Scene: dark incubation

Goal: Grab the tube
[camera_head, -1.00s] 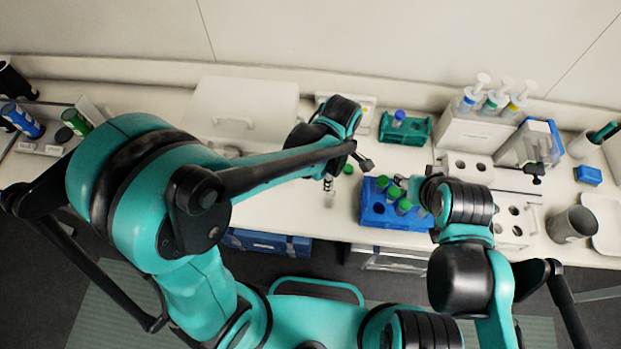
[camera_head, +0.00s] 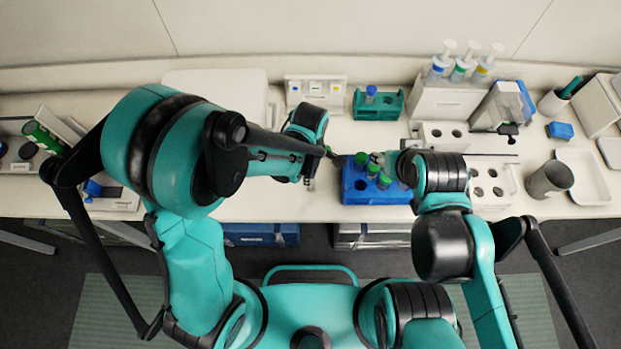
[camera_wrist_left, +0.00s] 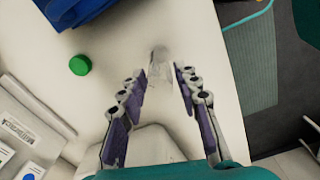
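A blue rack (camera_head: 375,197) on the bench holds several green-capped tubes (camera_head: 384,181); its edge shows in the left wrist view (camera_wrist_left: 82,10). My left gripper (camera_wrist_left: 160,72) is open, its two fingers apart over the white bench. A pale, see-through tube-like thing (camera_wrist_left: 159,58) lies between and just beyond the fingertips; I cannot tell whether they touch it. A loose green cap (camera_wrist_left: 80,65) lies on the bench left of the fingers. In the head view my left gripper (camera_head: 328,152) is left of the rack. My right gripper is beside the rack's right end, its fingers hidden by the arm.
A teal rack (camera_head: 378,113) with a blue-capped tube (camera_head: 371,92) stands behind the blue rack. Pump bottles (camera_head: 461,62) stand on a white box at the back. A grey cup (camera_head: 549,180) and white tray (camera_head: 584,172) are at right. The bench's front edge is close.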

